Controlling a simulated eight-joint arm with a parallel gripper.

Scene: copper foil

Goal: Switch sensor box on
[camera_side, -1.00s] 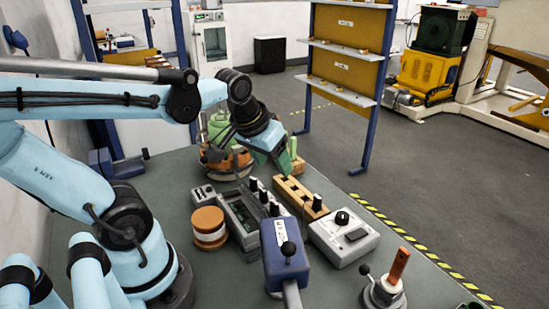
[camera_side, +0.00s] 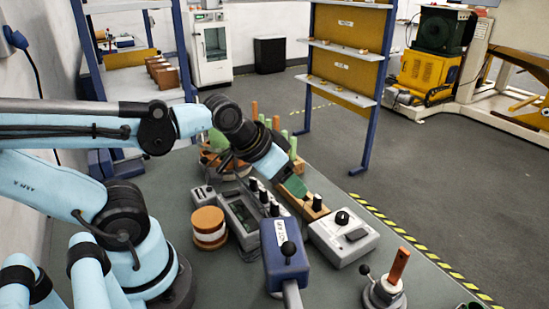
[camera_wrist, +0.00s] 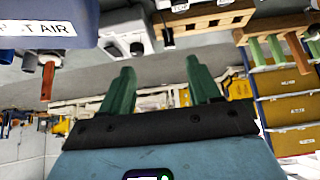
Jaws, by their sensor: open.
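A light grey box (camera_side: 343,238) with a black knob and a dark rectangular patch on its top stands on the grey-green bench. It may be the sensor box; I can read no such label. It also shows in the wrist view (camera_wrist: 125,33). My gripper (camera_side: 293,187) is above the wooden rack, up and left of this box and apart from it. In the wrist view its two green fingers (camera_wrist: 160,85) are spread with nothing between them. The dark patch's on or off state cannot be told.
A grey instrument (camera_side: 242,217), an orange-and-white spool (camera_side: 208,228) and a wooden rack (camera_side: 318,214) crowd nearby. A lever base (camera_side: 384,295) stands at the front right.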

